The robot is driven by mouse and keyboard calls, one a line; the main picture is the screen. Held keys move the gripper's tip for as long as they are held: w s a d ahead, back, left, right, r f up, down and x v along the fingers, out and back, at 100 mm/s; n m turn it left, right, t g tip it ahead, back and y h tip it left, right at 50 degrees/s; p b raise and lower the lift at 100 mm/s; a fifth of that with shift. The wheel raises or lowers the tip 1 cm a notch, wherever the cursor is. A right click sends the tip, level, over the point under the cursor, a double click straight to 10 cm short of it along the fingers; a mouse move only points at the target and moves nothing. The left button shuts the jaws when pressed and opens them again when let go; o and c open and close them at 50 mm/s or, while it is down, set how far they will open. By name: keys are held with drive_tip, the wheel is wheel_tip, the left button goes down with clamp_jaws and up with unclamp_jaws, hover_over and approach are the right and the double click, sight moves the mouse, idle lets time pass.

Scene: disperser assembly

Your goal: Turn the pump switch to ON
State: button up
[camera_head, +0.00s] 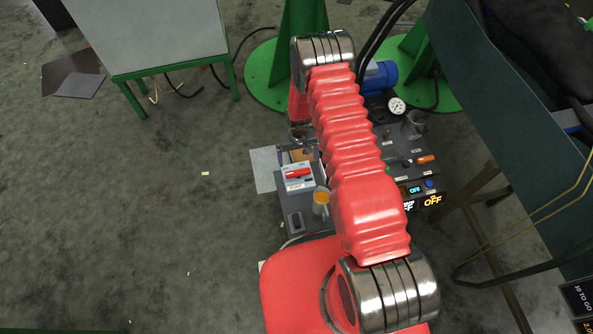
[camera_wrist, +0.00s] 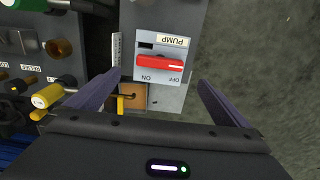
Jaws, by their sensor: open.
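The pump switch is a red handle (camera_wrist: 160,63) on a white plate labelled PUMP, which appears upside down in the wrist view. The handle lies across the plate, and its white mark is on the right, the side of the OFF label. ON is printed to the left. The switch also shows in the head view (camera_head: 298,174). My gripper (camera_wrist: 159,79) is open, with its two dark fingers apart on either side of the switch plate in the picture. Nothing is between them in their grip, and I cannot tell the height gap. In the head view my arm partly hides the gripper.
An orange-brown block (camera_wrist: 133,96) sits near the left finger. Yellow (camera_wrist: 47,95) and green (camera_wrist: 28,5) handles stand on the panel at left. Lit OFF displays (camera_head: 432,201) show at the machine's right. Open floor (camera_head: 130,220) lies left of the machine.

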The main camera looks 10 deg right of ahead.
sight(298, 171)
wheel_tip(298, 171, down, 11)
drive_tip(key=shift+r, duration=0.2)
idle(0.5)
drive_tip(key=shift+c, duration=0.4)
